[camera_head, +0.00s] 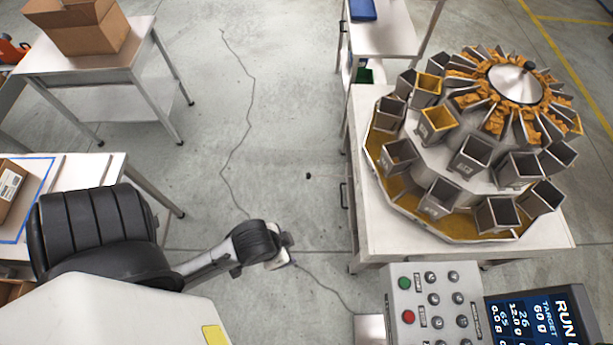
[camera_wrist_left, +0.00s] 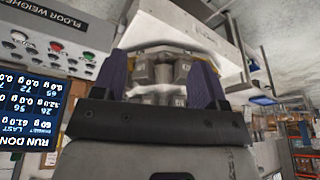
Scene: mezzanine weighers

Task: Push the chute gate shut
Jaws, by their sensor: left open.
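I cannot make out the chute gate for certain in either view. The multihead weigher (camera_head: 470,150), with its rings of metal buckets and orange pieces on top, stands on a white table at the right of the head view. My left gripper (camera_head: 285,256) is left of that table, over the floor and apart from the weigher. In the wrist view its two dark purple fingers stand wide apart, and the left gripper (camera_wrist_left: 162,72) is open with nothing visibly held. Grey metal parts show between the fingers, but I cannot tell which part they are. My right gripper is not in view.
A button panel (camera_head: 435,300) and a RUN screen (camera_head: 540,318) stand at the bottom right; the screen (camera_wrist_left: 30,110) also shows in the wrist view. A carton (camera_head: 75,25) sits on a table at the upper left. Open floor lies between the tables.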

